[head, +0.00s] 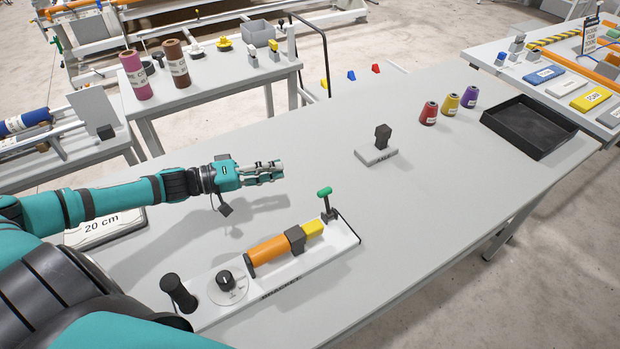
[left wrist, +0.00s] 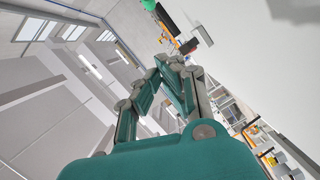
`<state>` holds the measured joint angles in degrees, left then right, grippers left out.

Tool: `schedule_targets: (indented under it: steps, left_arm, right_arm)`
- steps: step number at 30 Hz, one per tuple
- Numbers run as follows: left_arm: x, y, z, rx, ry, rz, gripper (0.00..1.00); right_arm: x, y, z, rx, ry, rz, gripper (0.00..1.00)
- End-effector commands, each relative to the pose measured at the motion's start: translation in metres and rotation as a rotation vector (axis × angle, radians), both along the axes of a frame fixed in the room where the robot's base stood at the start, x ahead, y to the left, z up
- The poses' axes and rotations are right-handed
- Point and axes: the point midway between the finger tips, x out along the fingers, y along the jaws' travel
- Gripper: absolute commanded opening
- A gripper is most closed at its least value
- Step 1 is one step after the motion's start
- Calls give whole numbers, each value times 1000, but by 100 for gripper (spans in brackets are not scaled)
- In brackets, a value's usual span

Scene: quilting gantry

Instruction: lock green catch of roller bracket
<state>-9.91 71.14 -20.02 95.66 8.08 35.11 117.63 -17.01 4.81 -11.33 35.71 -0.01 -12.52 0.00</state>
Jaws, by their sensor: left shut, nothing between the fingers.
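The roller bracket (head: 297,239) is a dark block on a white base plate (head: 335,245) on the table. An orange roller (head: 268,250) with a yellow end (head: 313,228) lies through it. The green catch (head: 324,191) is a green-topped lever standing up at the far right end of the plate. My left gripper (head: 278,170) is shut and empty above the table, left of and beyond the green catch, apart from it. In the left wrist view its fingers (left wrist: 178,75) show closed, and a green piece (left wrist: 149,4) shows at the top edge. My right gripper is not in view.
A black knob (head: 224,279) and a dark post (head: 178,292) stand at the near left end of the plate. A dark stamp-like block (head: 379,146), several thread cones (head: 450,104) and a black tray (head: 530,124) stand farther right. The table between is clear.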

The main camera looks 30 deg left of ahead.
Motion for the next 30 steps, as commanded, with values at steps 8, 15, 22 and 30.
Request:
schedule_targets:
  steps: [8,15,22,30]
  left_arm:
    - [34,-31,-1,-3,-5,0,0]
    - [47,-56,-8,-5,4,-2,0]
    - [36,-74,-18,-3,3,0,0]
    - [33,-80,-22,0,0,0,0]
  right_arm:
    - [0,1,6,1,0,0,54]
    - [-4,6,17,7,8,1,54]
    - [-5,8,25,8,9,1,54]
    - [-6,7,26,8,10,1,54]
